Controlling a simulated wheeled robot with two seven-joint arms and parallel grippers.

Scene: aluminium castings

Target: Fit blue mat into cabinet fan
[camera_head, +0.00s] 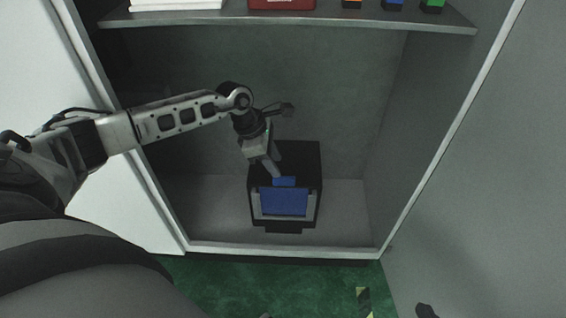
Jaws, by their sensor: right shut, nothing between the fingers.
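The cabinet fan (300,157) is a black box on the cabinet floor, with a light grey frame on its front. The blue mat (284,203) shows as a flat blue panel inside that frame. A smaller blue piece (285,181) shows just above it, past a thin dark line; I cannot tell whether it is part of the mat. My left gripper (275,172) points down at the fan, its tips at or just above the smaller piece. Contact and finger gap are unclear. My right gripper (427,311), partly cut off at the bottom edge, is shut and empty, away from the fan.
The open cabinet has side walls and a front sill (285,250). A shelf (290,20) above holds white sheets, a red box (282,4) and several small coloured items. The cabinet floor is clear either side of the fan. Green floor (230,285) lies in front.

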